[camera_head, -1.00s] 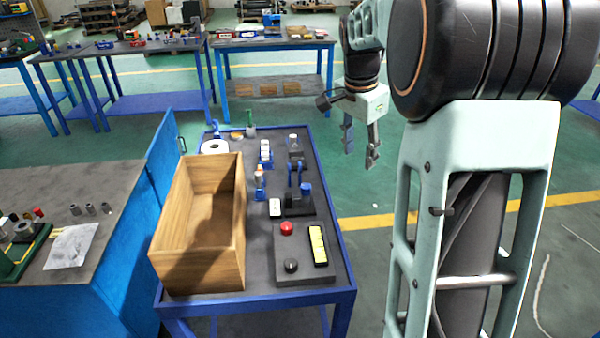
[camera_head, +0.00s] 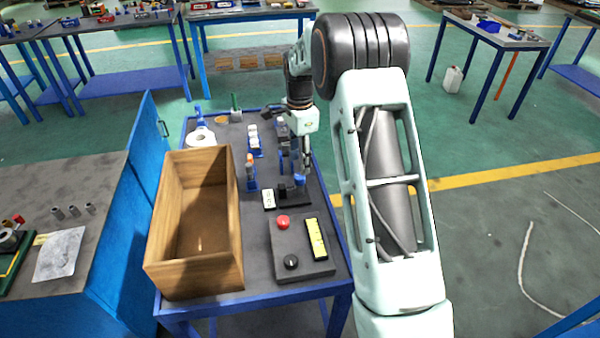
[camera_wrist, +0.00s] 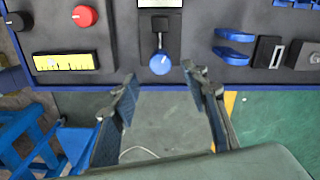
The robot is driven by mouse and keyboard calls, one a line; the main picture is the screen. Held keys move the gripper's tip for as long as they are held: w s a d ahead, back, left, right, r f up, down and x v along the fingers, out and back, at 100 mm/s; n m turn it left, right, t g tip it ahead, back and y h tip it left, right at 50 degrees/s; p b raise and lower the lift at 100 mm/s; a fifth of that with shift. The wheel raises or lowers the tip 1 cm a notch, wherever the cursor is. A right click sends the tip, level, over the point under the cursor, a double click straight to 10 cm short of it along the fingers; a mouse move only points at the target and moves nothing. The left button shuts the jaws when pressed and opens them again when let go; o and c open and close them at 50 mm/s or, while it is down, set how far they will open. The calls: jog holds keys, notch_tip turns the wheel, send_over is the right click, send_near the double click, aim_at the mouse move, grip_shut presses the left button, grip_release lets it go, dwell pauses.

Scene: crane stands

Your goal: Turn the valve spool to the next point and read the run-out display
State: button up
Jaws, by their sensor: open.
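A small stand with a black base and a blue round knob (camera_head: 299,180) is on the cart, partly behind my gripper (camera_head: 302,168). The wrist view shows the blue knob (camera_wrist: 160,64) on a short lever, just beyond and between my open, empty fingertips (camera_wrist: 160,80), apart from them. Two blue curved supports (camera_wrist: 234,45) are to its right. A small white-faced box (camera_head: 268,199) beside the stand may be the display; its face is cut off at the top of the wrist view (camera_wrist: 160,3) and no reading is legible. I cannot make out the valve spool.
A control plate (camera_head: 262,240) carries a red button (camera_head: 283,222), a black knob (camera_head: 291,262) and a yellow strip (camera_head: 316,239). An open wooden box (camera_head: 157,264) stands left. A tape roll (camera_head: 201,137) and small blocks sit behind.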

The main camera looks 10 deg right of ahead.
aim_at(300, 176)
notch_tip(300, 176, down, 6)
jog(key=shift+r, duration=0.1)
jog(key=shift+c, duration=0.5)
grip_shut()
